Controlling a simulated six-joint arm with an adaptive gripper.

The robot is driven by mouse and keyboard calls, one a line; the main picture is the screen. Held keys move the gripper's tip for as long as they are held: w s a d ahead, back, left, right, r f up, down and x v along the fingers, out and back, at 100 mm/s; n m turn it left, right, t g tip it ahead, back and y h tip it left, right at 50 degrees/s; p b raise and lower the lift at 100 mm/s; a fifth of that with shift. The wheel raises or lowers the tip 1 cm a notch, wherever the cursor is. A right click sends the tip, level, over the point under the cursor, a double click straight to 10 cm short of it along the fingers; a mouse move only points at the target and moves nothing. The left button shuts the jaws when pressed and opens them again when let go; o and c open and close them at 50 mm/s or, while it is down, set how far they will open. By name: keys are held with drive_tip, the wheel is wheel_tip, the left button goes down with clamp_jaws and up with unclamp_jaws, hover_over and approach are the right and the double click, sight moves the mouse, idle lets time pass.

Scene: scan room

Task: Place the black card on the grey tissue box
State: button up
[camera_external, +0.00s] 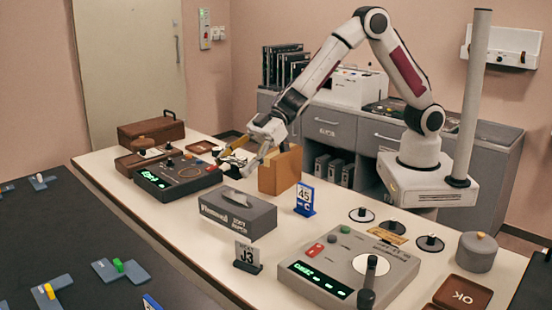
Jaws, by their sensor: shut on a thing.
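My gripper (233,168) is above the table, behind the tissue box and beside the dark console. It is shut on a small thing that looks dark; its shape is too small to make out. I cannot tell whether this is the black card.
A tan block (281,172) stands right of my gripper, and a blue card marked 45 (305,199) right of the tissue box. A dark console (176,176) is to the left, and a grey console (345,268) is front right. Brown trays (463,294) lie near the table edges.

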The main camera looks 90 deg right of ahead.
sight(236, 177)
drive_tip(key=shift+f, duration=2)
drive_tip(key=shift+f, duration=0.1)
drive_tip(key=shift+f, duration=1.75)
drive_tip(key=shift+f, duration=0.15)
drive_tip(key=o, duration=1.1)
drive_tip(key=shift+o, duration=0.2)
drive_tip(key=shift+v, duration=0.9)
drive_tip(key=v, duration=1)
